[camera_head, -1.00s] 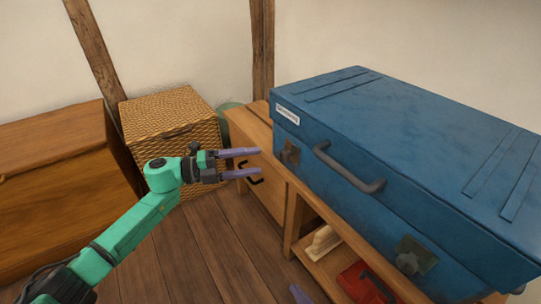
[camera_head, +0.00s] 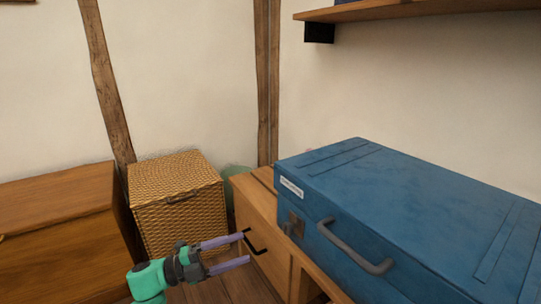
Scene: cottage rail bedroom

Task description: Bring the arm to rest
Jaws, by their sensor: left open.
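My left gripper (camera_head: 246,249) is low in the head view, in front of the wooden cabinet. It has two purple fingers, spread apart with nothing between them. Its green wrist shows at the bottom edge; the rest of the arm is out of the picture. My right gripper is not in view.
A blue case (camera_head: 400,204) with a grey handle lies on the wooden cabinet (camera_head: 262,222) at the right. A wicker basket (camera_head: 178,208) and a wooden chest (camera_head: 60,227) stand at the left. A wall shelf (camera_head: 420,12) is at the upper right.

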